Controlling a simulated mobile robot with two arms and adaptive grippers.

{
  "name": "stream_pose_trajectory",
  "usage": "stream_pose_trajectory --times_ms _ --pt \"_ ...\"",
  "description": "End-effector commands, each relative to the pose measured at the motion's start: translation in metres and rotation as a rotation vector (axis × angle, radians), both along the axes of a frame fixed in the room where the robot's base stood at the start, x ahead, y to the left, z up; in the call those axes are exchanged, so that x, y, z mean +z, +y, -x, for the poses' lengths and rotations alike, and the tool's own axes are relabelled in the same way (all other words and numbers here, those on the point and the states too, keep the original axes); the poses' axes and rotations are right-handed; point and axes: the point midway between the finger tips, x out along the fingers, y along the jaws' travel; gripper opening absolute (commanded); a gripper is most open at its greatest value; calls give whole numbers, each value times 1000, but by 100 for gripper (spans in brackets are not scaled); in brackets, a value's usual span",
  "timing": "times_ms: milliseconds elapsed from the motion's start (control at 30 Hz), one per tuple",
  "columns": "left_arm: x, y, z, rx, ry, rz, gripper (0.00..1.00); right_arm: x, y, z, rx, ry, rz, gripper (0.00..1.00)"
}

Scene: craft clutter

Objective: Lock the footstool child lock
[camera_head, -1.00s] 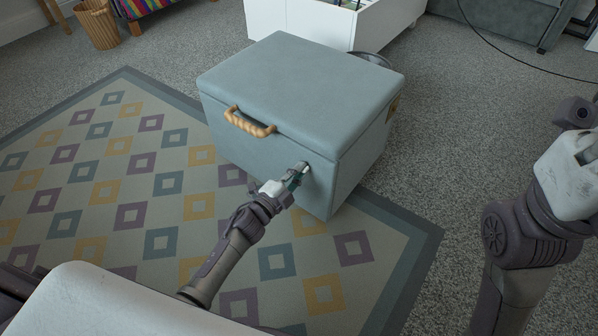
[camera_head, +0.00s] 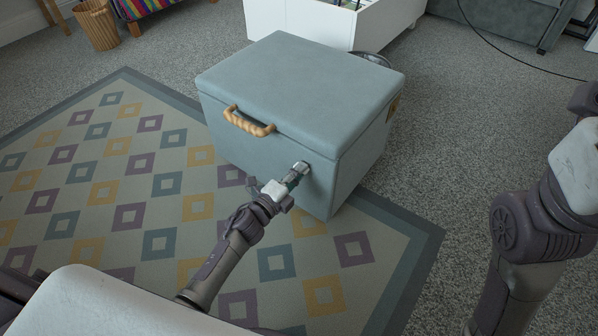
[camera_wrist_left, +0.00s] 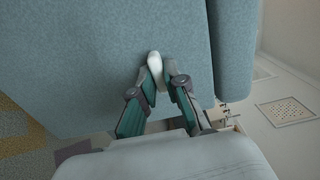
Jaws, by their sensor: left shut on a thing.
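The footstool (camera_head: 262,165) is a blue-grey padded box with a lid (camera_head: 300,85) that lies closed on it. A wooden handle (camera_head: 248,121) is on the front near the lid. The child lock shows as a small white knob (camera_wrist_left: 153,61) on the front face in the left wrist view. My left gripper (camera_head: 298,168) is at the front face, near its right edge below the lid seam. In the left wrist view its fingers (camera_wrist_left: 162,68) are shut on the knob and partly hide it. My right gripper is out of view; only part of that arm shows at the right.
A patterned rug (camera_head: 110,235) lies under and in front of the footstool. A white open cabinet (camera_head: 330,22) stands close behind it. A wicker basket (camera_head: 97,25) is at the back left. Grey carpet (camera_head: 465,120) is clear to the right.

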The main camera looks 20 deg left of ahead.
Motion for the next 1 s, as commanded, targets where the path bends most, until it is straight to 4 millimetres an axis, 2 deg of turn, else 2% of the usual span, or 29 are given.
stream_pose_trajectory --times_ms 233,267,400,767,867,1000 --pt "-2 0 1 -2 1 -5 0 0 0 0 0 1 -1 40" --pt "-2 0 1 -2 1 -5 18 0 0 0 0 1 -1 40" --pt "-1 0 1 -1 1 -4 38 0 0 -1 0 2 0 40" --pt "-1 2 5 0 2 -2 38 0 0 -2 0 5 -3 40" --pt "-2 6 18 0 2 -2 38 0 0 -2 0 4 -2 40" --pt "-2 16 45 -1 3 -2 38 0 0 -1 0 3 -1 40"
